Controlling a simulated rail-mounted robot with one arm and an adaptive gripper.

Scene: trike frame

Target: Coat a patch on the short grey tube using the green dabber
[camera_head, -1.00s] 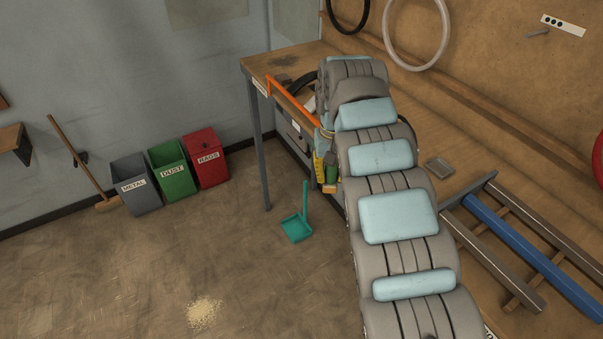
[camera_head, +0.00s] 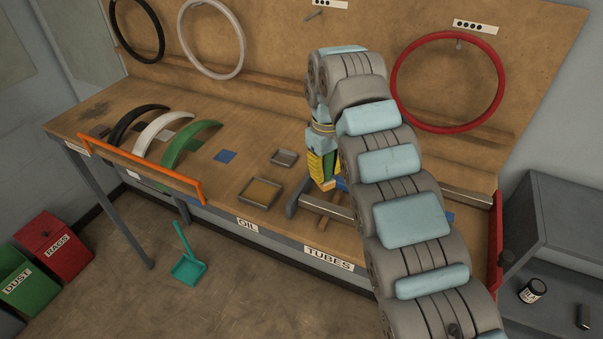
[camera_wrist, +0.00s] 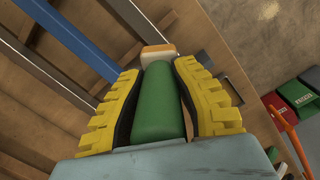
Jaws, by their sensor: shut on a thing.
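My gripper (camera_wrist: 162,95), with yellow padded fingers, is shut on the green dabber (camera_wrist: 160,108). The dabber's pale, orange-edged head sticks out beyond the fingertips in the wrist view. In the head view my gripper (camera_head: 323,167) points down over the tube rack on the bench. The wrist view shows a blue tube (camera_wrist: 75,38) between grey tubes, one to the left (camera_wrist: 45,68) and one to the right (camera_wrist: 142,25). The dabber's head overlaps the right grey tube in this view. I cannot tell whether they touch, or which grey tube is the short one. My arm hides part of the rack.
Several curved fenders, including a green one (camera_head: 192,142), stand behind an orange rail (camera_head: 140,168). A grey cabinet (camera_head: 560,240) stands at right. A red hoop (camera_head: 393,82) hangs behind.

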